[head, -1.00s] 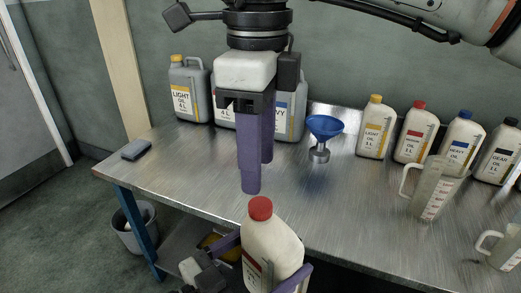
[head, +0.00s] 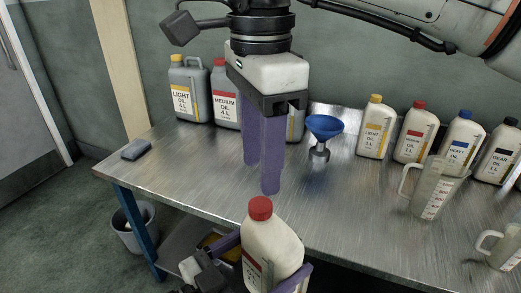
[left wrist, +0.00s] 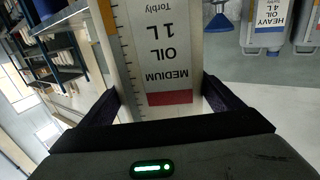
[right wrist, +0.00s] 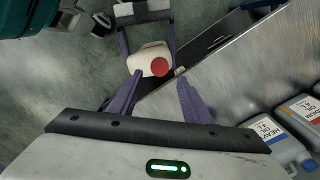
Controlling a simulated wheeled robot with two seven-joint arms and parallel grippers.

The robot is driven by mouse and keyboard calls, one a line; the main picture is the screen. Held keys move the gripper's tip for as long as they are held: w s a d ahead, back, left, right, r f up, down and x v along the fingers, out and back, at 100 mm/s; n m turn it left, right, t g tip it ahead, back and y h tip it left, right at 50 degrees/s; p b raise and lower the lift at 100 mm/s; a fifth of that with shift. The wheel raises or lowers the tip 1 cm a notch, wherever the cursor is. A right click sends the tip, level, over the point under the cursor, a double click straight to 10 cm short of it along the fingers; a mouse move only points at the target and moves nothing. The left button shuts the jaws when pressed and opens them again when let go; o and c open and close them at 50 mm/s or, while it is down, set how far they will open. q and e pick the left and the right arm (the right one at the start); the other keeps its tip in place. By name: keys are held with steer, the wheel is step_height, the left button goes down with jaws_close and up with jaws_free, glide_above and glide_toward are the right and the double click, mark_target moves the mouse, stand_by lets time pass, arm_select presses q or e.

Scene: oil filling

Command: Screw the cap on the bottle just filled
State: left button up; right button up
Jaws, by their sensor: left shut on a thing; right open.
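The white bottle (head: 270,243) stands upright just off the bench's front edge, and its label reads MEDIUM OIL 1 L in the left wrist view (left wrist: 165,45). A red cap (head: 260,208) sits on its mouth; how tight it is cannot be told. My left gripper (left wrist: 165,97) is shut around the bottle's body. My right gripper (head: 261,178) points down above the cap, open and empty, its fingertips apart from it. In the right wrist view the cap (right wrist: 160,67) shows just beyond and between the open fingers.
The steel bench (head: 215,165) has a blue funnel (head: 325,127) on a stand, several small oil bottles (head: 413,135) at right and large jugs (head: 188,92) behind. A measuring jug (head: 432,190) stands at front right. A grey bin (head: 130,232) is on the floor.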

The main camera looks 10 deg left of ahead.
mark_target(260, 204)
step_height(260, 204, down, 7)
steer(key=shift+f, duration=0.1)
stand_by(0.3)
jaws_close()
steer(key=m, duration=0.8)
steer(key=shift+o, duration=0.7)
jaws_free()
step_height(260, 204, up, 12)
